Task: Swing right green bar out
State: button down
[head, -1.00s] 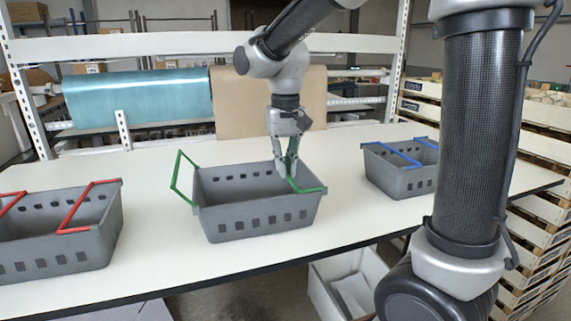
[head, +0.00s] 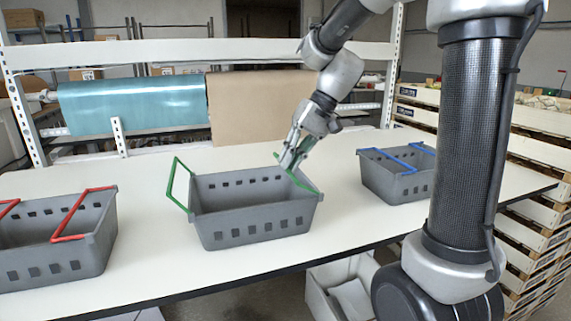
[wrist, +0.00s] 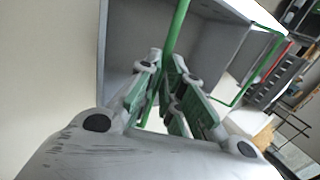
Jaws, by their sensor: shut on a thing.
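The grey crate with green bars (head: 254,226) stands in the middle of the table. Its left green bar (head: 173,181) is swung out past the crate's left end. Its right green bar (head: 307,184) is at the right end, tilted up near the rim. My gripper (head: 288,164) is above the crate's right end, tilted, and shut on the right green bar. In the wrist view the right green bar (wrist: 178,30) runs between the fingers, and the left green bar (wrist: 262,72) shows beyond the crate. The fingers partly hide the held bar.
A grey crate with red bars (head: 92,254) stands at the left and one with blue bars (head: 378,187) at the right. The white table (head: 150,272) is bare between the crates. A rack with teal (head: 135,102) and brown rolls (head: 262,106) stands behind.

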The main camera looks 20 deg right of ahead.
jog(key=shift+s+d+r+y, duration=0.15)
jog(key=shift+d+y, duration=0.85)
jog(key=shift+y, duration=0.75)
jog(key=shift+w+d+r+y, duration=0.1)
jog(key=shift+d+y, duration=0.85)
jog(key=shift+y, duration=0.85)
jog(key=shift+s+d+r+y, duration=0.15)
jog(key=shift+d+y, duration=0.85)
jog(key=shift+y, duration=0.75)
jog(key=shift+w, duration=0.1)
jog(key=c, duration=1.6)
grip_release()
jog(key=shift+o, duration=0.2)
jog(key=shift+d, duration=0.2)
jog(key=d, duration=0.7)
jog(key=shift+r, duration=0.2)
jog(key=shift+d, duration=0.1)
